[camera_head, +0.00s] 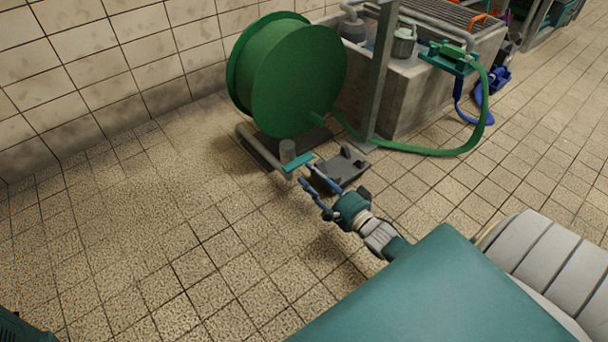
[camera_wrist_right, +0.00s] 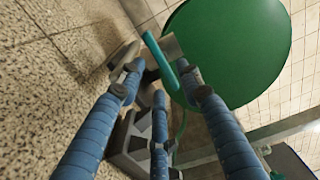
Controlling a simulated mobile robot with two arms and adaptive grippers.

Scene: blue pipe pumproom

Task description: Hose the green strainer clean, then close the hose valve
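The hose valve shows as a teal lever (camera_head: 298,162) on a grey cylindrical body (camera_head: 287,150), low beside the green hose reel. In the wrist view, the teal lever (camera_wrist_right: 160,62) lies across the space between the blue fingertips. My right gripper (camera_head: 308,175) is open at the lever; its fingers are apart, and I cannot tell whether they touch it. The green hose (camera_head: 440,150) runs from the reel over the floor and up to a green fitting (camera_head: 447,58) on the trough edge. A grey-green pot (camera_head: 404,41) stands on the trough; I cannot tell whether it is the strainer.
The big green reel (camera_head: 290,75) stands behind the valve. A grey post (camera_head: 381,75) and concrete trough (camera_head: 420,95) stand to its right. A dark base plate (camera_head: 342,170) lies beside my right gripper. A blue hose (camera_head: 470,115) hangs at the trough. Left floor is clear.

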